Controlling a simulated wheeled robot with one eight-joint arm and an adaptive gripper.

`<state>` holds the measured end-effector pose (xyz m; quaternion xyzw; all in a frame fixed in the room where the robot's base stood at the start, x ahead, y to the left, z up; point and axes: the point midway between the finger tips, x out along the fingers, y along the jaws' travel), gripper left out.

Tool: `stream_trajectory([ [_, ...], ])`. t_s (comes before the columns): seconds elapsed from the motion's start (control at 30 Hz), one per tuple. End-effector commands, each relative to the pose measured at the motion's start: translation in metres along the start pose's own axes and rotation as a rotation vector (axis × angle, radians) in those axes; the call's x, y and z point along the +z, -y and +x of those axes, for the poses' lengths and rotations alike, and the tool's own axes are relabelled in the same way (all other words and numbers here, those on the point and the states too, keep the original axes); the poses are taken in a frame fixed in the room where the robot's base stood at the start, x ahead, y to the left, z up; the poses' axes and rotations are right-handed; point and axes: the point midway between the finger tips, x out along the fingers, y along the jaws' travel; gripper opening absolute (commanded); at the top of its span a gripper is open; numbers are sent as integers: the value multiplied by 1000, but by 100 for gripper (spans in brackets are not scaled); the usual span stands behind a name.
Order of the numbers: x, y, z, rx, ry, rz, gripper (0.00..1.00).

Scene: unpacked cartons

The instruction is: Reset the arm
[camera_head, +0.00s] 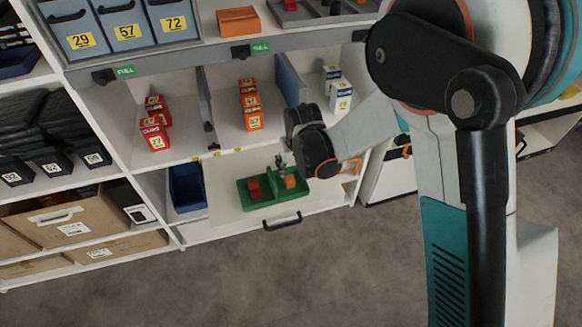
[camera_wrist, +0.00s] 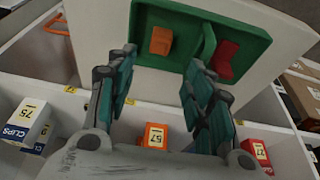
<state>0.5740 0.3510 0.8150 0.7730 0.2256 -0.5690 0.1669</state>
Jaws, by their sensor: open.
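My gripper (camera_head: 283,168) hangs in front of the lower shelf in the head view, at the end of my arm reaching in from the right. In the wrist view its two teal fingers (camera_wrist: 158,72) stand apart with nothing between them. A green tray (camera_head: 262,219) lies on the pulled-out lower shelf below the gripper. A divider parts a red carton (camera_head: 254,190) from an orange carton (camera_head: 291,182) in it. The wrist view also shows the green tray (camera_wrist: 190,10), the red carton (camera_wrist: 224,59) and the orange carton (camera_wrist: 161,41) beyond the fingertips.
On the shelf above stand stacked red cartons (camera_head: 155,135), orange cartons (camera_head: 250,105) and white-and-blue cartons (camera_head: 340,95) between dividers. A blue bin (camera_head: 187,187) stands left of the tray. Brown boxes (camera_head: 65,222) fill the lower left. The grey floor (camera_head: 250,280) in front is clear.

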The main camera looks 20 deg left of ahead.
Motion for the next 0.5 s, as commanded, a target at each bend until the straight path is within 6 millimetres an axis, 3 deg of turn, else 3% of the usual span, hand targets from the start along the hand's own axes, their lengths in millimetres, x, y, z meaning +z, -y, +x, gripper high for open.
stream_trajectory([
  [0.13,0,0,-10,0,0,0,48],
  [0.5,0,0,-10,0,0,0,48],
])
